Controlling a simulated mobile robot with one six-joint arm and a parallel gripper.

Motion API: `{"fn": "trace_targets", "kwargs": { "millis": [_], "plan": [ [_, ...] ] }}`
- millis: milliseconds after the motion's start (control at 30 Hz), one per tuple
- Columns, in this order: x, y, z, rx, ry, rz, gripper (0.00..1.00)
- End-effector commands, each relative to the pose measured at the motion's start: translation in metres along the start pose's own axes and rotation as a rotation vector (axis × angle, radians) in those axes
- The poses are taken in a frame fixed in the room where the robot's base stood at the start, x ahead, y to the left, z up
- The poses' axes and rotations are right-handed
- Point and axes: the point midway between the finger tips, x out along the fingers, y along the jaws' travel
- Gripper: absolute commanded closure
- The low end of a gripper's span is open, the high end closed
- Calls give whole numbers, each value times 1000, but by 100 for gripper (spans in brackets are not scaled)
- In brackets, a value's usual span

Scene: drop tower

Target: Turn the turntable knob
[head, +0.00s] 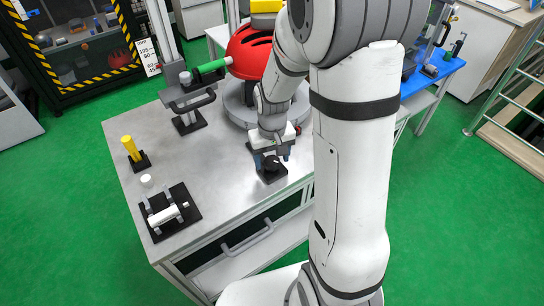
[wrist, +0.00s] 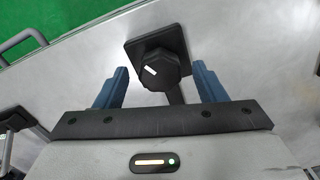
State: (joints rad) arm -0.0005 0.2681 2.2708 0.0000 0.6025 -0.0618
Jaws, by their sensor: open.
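The turntable knob (wrist: 163,70) is black and faceted with a white mark on its face. It stands on a square black base plate (wrist: 142,50) on the metal table. In the head view the knob (head: 270,166) is near the table's front edge, partly under my gripper (head: 272,160). In the wrist view the two blue fingers of my gripper (wrist: 160,88) are apart, one on each side of the knob, with gaps showing between. The turntable (head: 240,110) is a round grey disc behind the gripper, partly hidden by my arm. A red helmet (head: 247,50) is above it.
The grey metal table (head: 200,150) has bare room left of the knob. A black fixture with a white cylinder (head: 168,214) and a yellow post (head: 131,148) stand at the left. A stand holding a green-handled part (head: 211,67) is behind. A drawer handle (head: 248,238) sticks out in front.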

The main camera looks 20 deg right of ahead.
Motion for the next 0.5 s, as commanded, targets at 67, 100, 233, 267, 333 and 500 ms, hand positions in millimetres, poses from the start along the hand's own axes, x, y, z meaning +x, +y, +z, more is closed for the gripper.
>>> {"fn": "trace_targets", "kwargs": {
  "millis": [67,100,233,267,333,500],
  "plan": [
    [0,0,0,0,0,0,41],
    [0,0,0,0,0,0,44],
    [0,0,0,-1,0,0,55],
    [0,0,0,-1,0,0,57],
    [0,0,0,-1,0,0,63],
    [0,0,0,-1,0,0,77]
  ]
}}
